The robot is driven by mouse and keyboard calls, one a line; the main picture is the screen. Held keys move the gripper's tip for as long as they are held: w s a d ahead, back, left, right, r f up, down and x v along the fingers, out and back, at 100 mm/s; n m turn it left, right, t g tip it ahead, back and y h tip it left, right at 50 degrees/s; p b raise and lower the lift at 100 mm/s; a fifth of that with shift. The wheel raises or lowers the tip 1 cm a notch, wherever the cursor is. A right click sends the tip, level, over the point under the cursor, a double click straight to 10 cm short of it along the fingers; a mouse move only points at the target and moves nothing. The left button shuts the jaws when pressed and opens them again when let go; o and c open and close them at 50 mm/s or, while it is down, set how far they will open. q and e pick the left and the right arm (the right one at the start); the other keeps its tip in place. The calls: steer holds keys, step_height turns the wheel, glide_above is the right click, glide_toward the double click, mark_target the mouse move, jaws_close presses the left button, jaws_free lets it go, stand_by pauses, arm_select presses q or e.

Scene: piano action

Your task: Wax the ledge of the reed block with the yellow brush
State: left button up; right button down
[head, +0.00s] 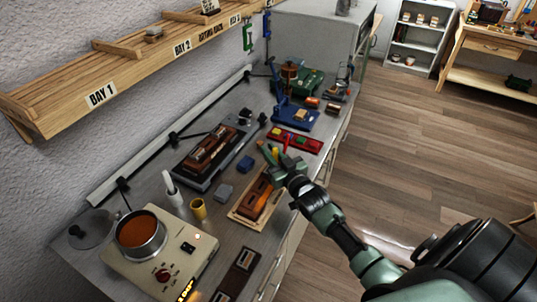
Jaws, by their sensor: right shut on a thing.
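My right gripper (272,156) reaches in from the lower right, above the middle of the bench. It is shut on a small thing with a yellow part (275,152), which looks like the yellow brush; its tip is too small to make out. A brown-orange block (256,194), perhaps the reed block, lies in a shallow pale wooden tray (239,213), just below and left of the gripper. Its ledge cannot be made out. A pot of orange-brown wax (140,230) sits on a cream heater (167,258) at the lower left. My left gripper is out of view.
A dark fixture (213,150) holding wooden pieces lies left of the gripper. A red rack (295,139) and blue fixture (296,116) lie behind. A wooden shelf (145,65) overhangs the left.

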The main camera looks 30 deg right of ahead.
steer(key=shift+w+d+f+b, duration=0.1)
steer(key=shift+w+d+b, duration=0.25)
steer(key=shift+d, duration=0.25)
steer(key=shift+w+d+f+b, duration=0.1)
steer(key=shift+w+d+b, duration=0.25)
steer(key=shift+d, duration=0.2)
steer(key=shift+d+r, duration=0.1)
steer(key=shift+d, duration=0.1)
steer(key=shift+w, duration=0.1)
steer(key=shift+w+d+b, duration=0.4)
steer(key=shift+d, duration=0.3)
steer(key=shift+w+d+b, duration=0.35)
steer(key=shift+w+d, duration=0.05)
steer(key=shift+d, duration=0.3)
steer(key=shift+r, duration=0.15)
step_height(320, 180, up, 7)
steer(key=p, duration=0.6)
